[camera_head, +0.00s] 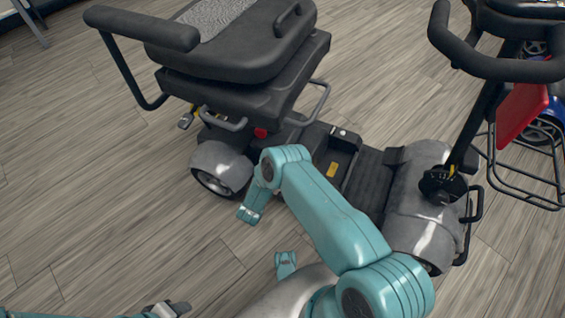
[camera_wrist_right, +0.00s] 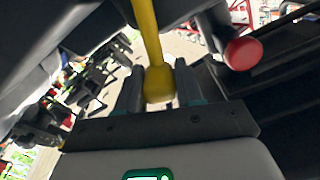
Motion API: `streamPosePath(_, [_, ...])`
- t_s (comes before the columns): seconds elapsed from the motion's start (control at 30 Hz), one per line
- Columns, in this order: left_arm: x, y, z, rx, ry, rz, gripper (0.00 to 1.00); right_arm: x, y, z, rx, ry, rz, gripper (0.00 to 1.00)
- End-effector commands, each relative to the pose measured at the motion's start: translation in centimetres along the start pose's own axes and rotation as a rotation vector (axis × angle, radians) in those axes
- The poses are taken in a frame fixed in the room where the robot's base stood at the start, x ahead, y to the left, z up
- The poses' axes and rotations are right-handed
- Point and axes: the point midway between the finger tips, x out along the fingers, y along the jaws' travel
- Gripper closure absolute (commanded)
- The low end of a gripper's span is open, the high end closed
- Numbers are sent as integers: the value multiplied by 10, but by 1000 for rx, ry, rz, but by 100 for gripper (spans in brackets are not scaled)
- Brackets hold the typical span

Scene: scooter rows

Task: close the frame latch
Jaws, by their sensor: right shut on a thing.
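A yellow lever (camera_wrist_right: 147,35) with a rounded yellow end, apparently the frame latch, hangs down in the right wrist view. My right gripper (camera_wrist_right: 159,82) is shut on its rounded end, one dark finger on each side. In the head view my right arm reaches to the scooter, beneath the seat (camera_head: 245,75); its wrist and the scooter body hide the fingers and the lever. A red knob (camera_wrist_right: 243,53) is right of the lever; a red round part (camera_head: 261,132) also shows in the head view. My left gripper (camera_head: 168,308) is low at the bottom edge, away from the scooter.
The scooter's steering column and handlebar (camera_head: 490,60) stand at the right, above a grey front cover (camera_head: 425,215). Another scooter with a red panel (camera_head: 521,112) and wire basket is at the far right. The wooden floor (camera_head: 80,190) at left is clear.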

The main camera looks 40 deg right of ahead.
Motion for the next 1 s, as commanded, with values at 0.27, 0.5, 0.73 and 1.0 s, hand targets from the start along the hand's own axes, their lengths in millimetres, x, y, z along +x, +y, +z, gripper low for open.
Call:
streamPosePath(0.27, [14, -4, -8, 6, 27, 1, 54, -1, -16, 5, -208, -1, -2, 100])
streamPosePath(0.5, [23, -7, -15, 12, 52, 2, 54, -1, -27, 8, -355, -1, -2, 100])
streamPosePath(0.73, [27, -9, -19, 15, 67, 3, 54, -1, -33, 10, -434, -3, -3, 100])
streamPosePath(1.0, [28, -9, -21, 16, 72, 3, 54, -1, -35, 10, -459, -4, -3, 100])
